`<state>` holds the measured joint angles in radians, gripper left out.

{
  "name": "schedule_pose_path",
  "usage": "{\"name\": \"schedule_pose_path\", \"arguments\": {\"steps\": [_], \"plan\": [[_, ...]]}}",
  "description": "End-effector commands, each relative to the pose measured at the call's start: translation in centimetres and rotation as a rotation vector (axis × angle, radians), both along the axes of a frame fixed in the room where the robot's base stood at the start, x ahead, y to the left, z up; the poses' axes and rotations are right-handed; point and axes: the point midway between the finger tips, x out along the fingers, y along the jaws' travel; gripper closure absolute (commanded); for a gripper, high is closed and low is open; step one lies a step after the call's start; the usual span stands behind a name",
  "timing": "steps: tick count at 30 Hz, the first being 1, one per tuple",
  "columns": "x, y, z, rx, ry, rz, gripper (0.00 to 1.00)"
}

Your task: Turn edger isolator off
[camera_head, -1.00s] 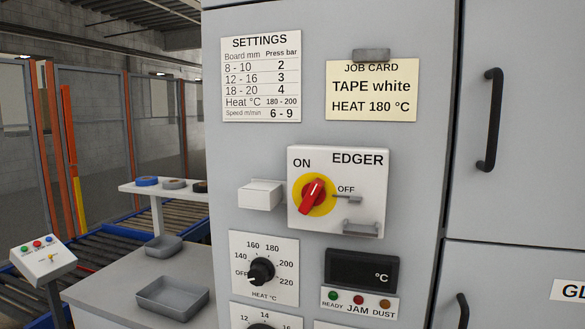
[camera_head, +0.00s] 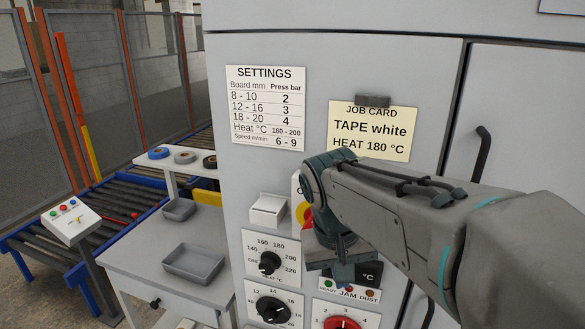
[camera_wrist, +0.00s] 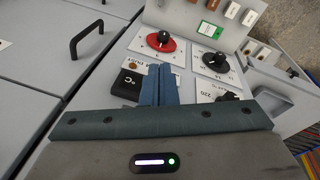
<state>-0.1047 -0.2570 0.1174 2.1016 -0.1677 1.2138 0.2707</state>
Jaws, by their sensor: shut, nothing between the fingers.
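The edger isolator panel (camera_head: 297,187) is white and mounted on the grey cabinet front. My arm covers most of it; only its left edge and a bit of the yellow-and-red rotary switch (camera_head: 305,215) show, so its handle position is hidden. My gripper (camera_head: 340,272) is in front of the panel's lower part, near the °C display (camera_head: 369,274). In the wrist view my gripper's blue fingers (camera_wrist: 158,84) are together and empty, beside the dark °C display (camera_wrist: 130,84). The isolator is not visible in the wrist view.
A white box (camera_head: 268,209) juts out left of the isolator. The heat dial (camera_head: 269,263), a black dial (camera_head: 272,309) and a red dial (camera_head: 342,323) sit below. A black door handle (camera_head: 481,153) is at right. A side bench holds grey trays (camera_head: 194,264).

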Motion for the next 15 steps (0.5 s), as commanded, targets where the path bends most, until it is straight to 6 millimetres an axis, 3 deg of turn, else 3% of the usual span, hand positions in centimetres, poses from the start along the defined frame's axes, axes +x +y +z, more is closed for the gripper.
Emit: {"name": "schedule_pose_path", "arguments": {"steps": [6,15], "plan": [[5.0,4.9,6.7,-0.134,-0.025,-0.064,1.00],[9.0,11.6,15.1,-0.239,-0.130,-0.263,1.00]]}}
